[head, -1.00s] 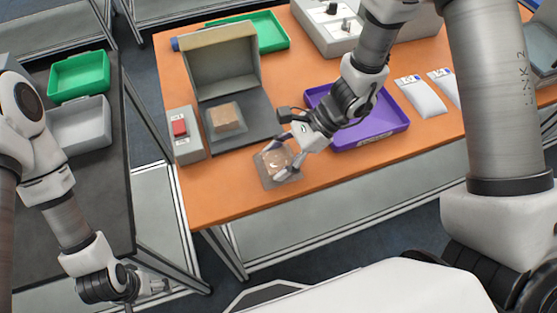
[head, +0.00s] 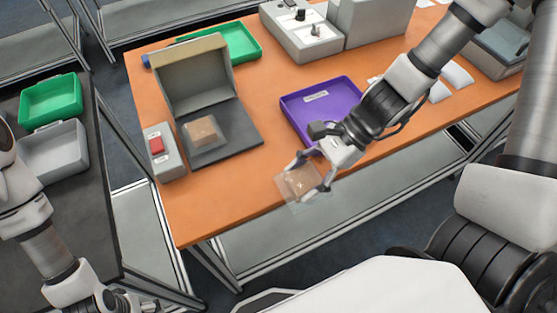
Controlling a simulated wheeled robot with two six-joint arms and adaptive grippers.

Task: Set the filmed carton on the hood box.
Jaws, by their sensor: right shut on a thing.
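My right gripper (head: 308,178) is shut on a brown carton (head: 297,183) wrapped in clear film, its fingers on either side. The carton overlaps the orange table's front edge in the picture and looks raised off the top. The hood box (head: 193,75), a grey-brown open-fronted hood, stands at the left of the table behind a dark plate (head: 240,140). Another brown carton (head: 201,131), on a clear or grey sheet, sits on that plate. My left arm hangs at the lower left; its gripper is mostly cut off by the bottom edge.
A grey box with a red button (head: 156,146) stands left of the plate. A purple tray (head: 292,104) lies behind my right gripper. A green tray (head: 238,45) is behind the hood. The orange table (head: 215,205) is bare in front of the plate.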

